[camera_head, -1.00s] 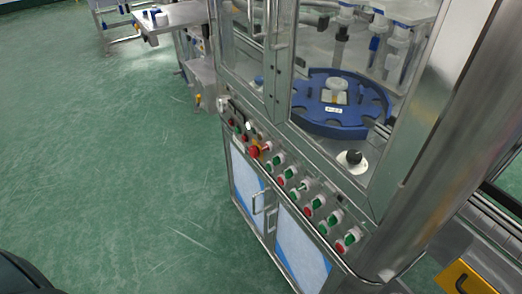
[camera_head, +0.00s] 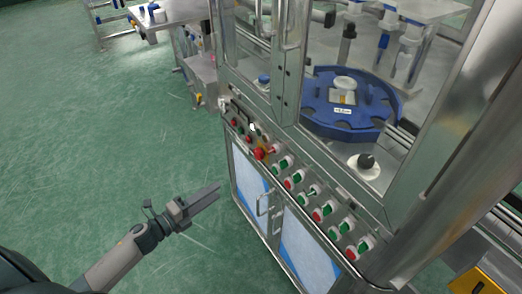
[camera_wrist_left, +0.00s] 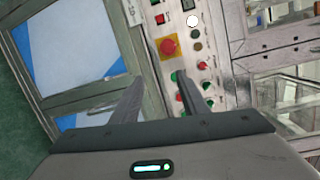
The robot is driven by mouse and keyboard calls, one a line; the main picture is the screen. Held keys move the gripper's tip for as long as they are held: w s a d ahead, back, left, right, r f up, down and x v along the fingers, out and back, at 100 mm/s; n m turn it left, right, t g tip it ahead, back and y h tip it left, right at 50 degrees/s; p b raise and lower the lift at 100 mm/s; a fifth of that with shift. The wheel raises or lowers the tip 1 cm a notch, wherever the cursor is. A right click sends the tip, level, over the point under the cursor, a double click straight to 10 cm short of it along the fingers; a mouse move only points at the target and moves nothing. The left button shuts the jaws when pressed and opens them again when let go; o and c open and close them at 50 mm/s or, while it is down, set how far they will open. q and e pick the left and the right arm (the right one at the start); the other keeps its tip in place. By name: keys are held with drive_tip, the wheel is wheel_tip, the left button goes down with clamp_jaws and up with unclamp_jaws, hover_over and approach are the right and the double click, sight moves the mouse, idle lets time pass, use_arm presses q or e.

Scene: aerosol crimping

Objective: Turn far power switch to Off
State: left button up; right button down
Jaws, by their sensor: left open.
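The control panel (camera_head: 300,185) runs along the front edge of the steel machine, with red, green and white buttons and knobs. A pale round knob (camera_head: 224,103) sits at its far end; I cannot tell whether it is the far power switch, or read its setting. A red emergency-type button (camera_head: 261,153) sits nearer; it also shows on a yellow plate in the left wrist view (camera_wrist_left: 169,46). My left gripper (camera_head: 207,193) is open and empty, apart from the panel, over the floor left of the cabinet. Its two fingers (camera_wrist_left: 160,95) point toward the panel in the left wrist view. My right gripper is out of view.
Cabinet doors with handles (camera_head: 262,205) stand below the panel. Glazed steel-framed doors (camera_head: 287,60) rise above it, with a blue rotary fixture (camera_head: 335,122) inside. Green floor (camera_head: 110,120) is clear to the left. A table (camera_head: 185,12) stands at the back.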

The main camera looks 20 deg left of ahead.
use_arm(q)
wheel_tip(320, 180, up, 9)
drive_tip(key=d+m+g+h, duration=0.1)
drive_tip(key=d+m+h, duration=0.1)
drive_tip(key=m, duration=0.4)
drive_tip(key=shift+d+r+h, duration=0.2)
drive_tip(key=shift+d+h, duration=0.2)
drive_tip(key=shift+h, duration=0.4)
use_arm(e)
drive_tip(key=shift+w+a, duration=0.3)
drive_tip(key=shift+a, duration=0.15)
use_arm(q)
drive_tip(key=shift+s, duration=0.1)
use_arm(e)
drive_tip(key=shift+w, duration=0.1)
use_arm(q)
drive_tip(key=p, duration=0.2)
approach(268, 153)
drive_tip(key=p+x, duration=0.3)
drive_tip(key=x, duration=0.4)
drive_tip(key=shift+d+r, duration=0.1)
drive_tip(key=shift+r, duration=0.05)
drive_tip(key=shift+x, duration=0.85)
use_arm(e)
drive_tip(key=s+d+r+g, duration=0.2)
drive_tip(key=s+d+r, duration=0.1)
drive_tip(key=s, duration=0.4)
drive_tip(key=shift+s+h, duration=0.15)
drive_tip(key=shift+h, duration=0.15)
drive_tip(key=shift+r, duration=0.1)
